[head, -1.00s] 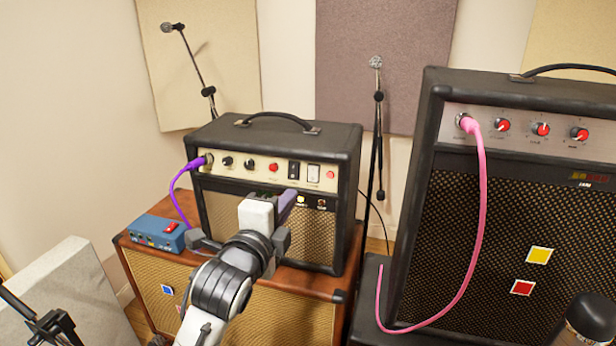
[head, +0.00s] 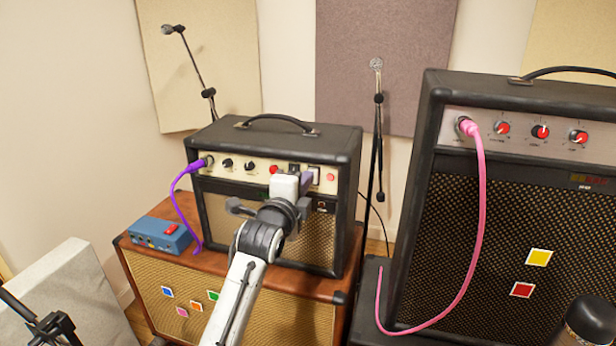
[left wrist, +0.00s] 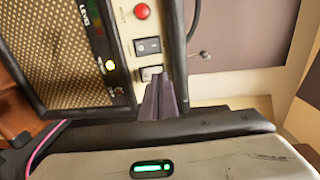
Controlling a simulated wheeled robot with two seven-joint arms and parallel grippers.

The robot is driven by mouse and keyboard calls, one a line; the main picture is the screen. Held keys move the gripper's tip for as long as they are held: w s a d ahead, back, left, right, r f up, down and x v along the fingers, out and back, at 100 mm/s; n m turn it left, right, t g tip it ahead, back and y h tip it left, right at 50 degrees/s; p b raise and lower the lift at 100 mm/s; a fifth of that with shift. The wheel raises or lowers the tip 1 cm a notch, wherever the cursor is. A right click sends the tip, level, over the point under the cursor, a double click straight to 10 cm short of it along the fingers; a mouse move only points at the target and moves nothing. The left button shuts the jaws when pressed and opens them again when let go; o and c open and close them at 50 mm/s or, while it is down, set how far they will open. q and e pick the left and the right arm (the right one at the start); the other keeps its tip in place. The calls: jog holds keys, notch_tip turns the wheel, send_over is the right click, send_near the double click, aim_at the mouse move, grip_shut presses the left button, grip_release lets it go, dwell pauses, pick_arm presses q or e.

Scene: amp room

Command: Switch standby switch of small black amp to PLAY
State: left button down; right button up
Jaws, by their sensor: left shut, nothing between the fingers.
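The small black amp (head: 225,215) stands on a brown cabinet, its cream control panel (head: 240,164) facing me. The panel has several knobs and, toward its right end, a black rocker switch (left wrist: 148,46) and a white switch (left wrist: 151,72). Their labels are too small to read, so I cannot tell which is standby or its position. My left gripper (head: 307,180) is shut and empty at the panel's right end. In the left wrist view its fingertips (left wrist: 160,84) are right at the white switch, partly covering it; contact is unclear.
A blue pedal (head: 158,235) and purple cable (head: 172,197) are left of the amp on the brown cabinet (head: 150,285). A larger black amp (head: 430,215) with a pink cable (head: 482,200) stands right. A microphone stand (head: 378,150) rises behind, between the amps.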

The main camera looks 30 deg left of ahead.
pick_arm(q)
jog(key=shift+x, duration=1.3)
jog(key=shift+w+r+p, duration=0.2)
jog(key=shift+p, duration=0.25)
jog(key=shift+f, duration=0.15)
jog(key=shift+s+r, duration=0.2)
jog(key=r+p+v, duration=0.3)
jog(key=v, duration=1)
